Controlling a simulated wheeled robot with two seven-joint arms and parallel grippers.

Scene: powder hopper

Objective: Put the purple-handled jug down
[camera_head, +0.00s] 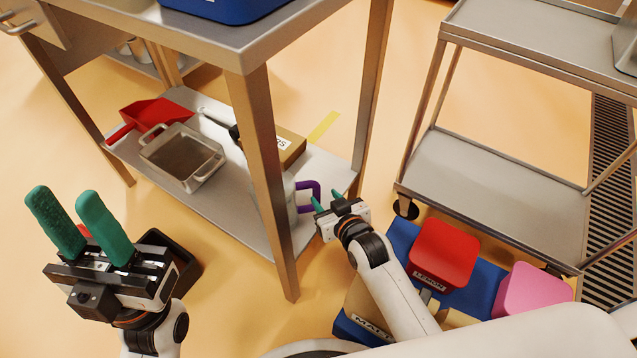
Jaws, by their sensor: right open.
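The purple-handled jug (291,203) stands on the lower shelf (240,213) of the steel table, near its right end. The table leg hides much of its body; its purple handle (310,186) points right. My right gripper (327,201) is open, with its green fingers close beside the handle. I cannot tell whether a finger touches it. My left gripper (82,230) is open and empty at the left, its green fingers pointing up, well away from the jug.
The lower shelf also holds a red scoop (157,112), a metal pan (182,157) and a cardboard box (283,147). The table leg (262,150) stands just left of my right gripper. A steel cart (490,187) stands at right.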

